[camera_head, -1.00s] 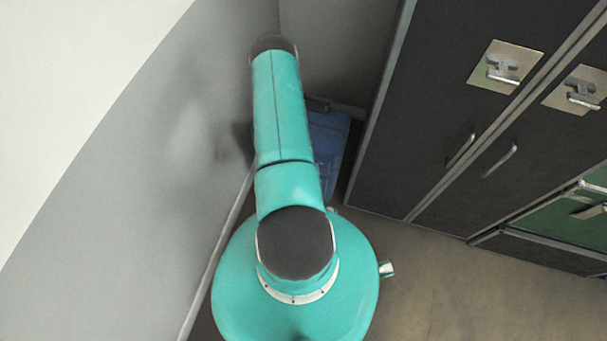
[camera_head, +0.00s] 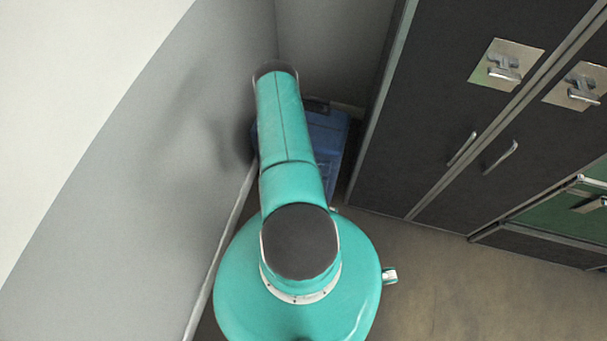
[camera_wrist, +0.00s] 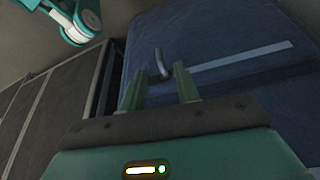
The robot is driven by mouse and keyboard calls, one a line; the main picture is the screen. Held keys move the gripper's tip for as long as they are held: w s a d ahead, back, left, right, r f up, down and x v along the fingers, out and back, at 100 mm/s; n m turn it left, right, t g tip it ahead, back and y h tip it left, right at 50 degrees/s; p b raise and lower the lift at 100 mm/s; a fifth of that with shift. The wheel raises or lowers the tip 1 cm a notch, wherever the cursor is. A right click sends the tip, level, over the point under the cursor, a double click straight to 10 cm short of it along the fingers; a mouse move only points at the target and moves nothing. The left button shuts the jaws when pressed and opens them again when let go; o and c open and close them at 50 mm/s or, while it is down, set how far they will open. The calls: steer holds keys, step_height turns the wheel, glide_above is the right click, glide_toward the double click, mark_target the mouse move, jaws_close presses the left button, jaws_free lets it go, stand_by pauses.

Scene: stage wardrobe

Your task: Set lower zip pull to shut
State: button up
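A blue case-like thing (camera_head: 331,135) stands on the floor in the corner, partly hidden behind my arm in the head view. In the wrist view its blue face (camera_wrist: 215,45) fills the middle and right, with a pale blue strip (camera_wrist: 245,55) across it. A small grey hooked piece (camera_wrist: 161,64), perhaps the lower zip pull, stands out from this face near the strip's left end. My gripper (camera_wrist: 159,80) is open, its two green fingers apart. The hooked piece appears in the gap just beyond the fingertips; contact cannot be told. The gripper is hidden in the head view.
A tall dark cabinet (camera_head: 440,100) with handles and latch plates stands on the right, close to the blue thing. A grey wall (camera_head: 150,180) runs along the left. Brown floor (camera_head: 450,285) is free at the lower right.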

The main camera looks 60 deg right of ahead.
steer(key=x, duration=0.5)
steer(key=shift+f, duration=0.2)
jaws_close()
